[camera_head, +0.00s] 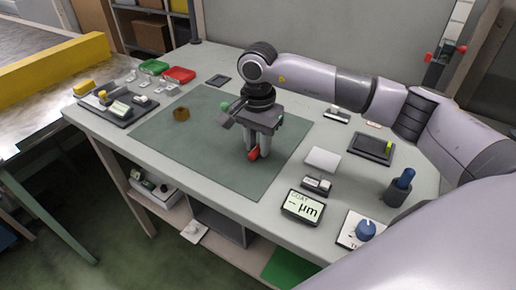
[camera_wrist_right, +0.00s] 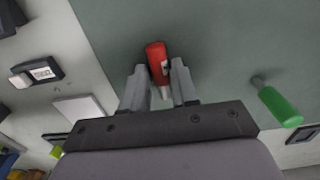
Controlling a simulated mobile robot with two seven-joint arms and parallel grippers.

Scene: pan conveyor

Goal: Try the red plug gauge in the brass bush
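The red plug gauge (camera_wrist_right: 157,62) lies on the green mat, its silver pin pointing toward my right gripper's palm in the wrist view. My right gripper (camera_wrist_right: 160,72) points down with one fingertip on each side of the red handle. Whether the fingers press on it is unclear. In the head view the red gauge (camera_head: 253,154) shows low at the fingertips (camera_head: 258,154), partly hidden by them. The brass bush (camera_head: 181,114) sits apart on the mat, left of the gripper. My left gripper is not in view.
A green plug gauge (camera_wrist_right: 280,106) lies on the mat beside the gripper. A display reading µm (camera_head: 302,207), a white block (camera_head: 323,159) and a blue knob (camera_head: 365,230) stand right of the mat (camera_head: 190,150). Red (camera_head: 179,75) and green trays are at the back left.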

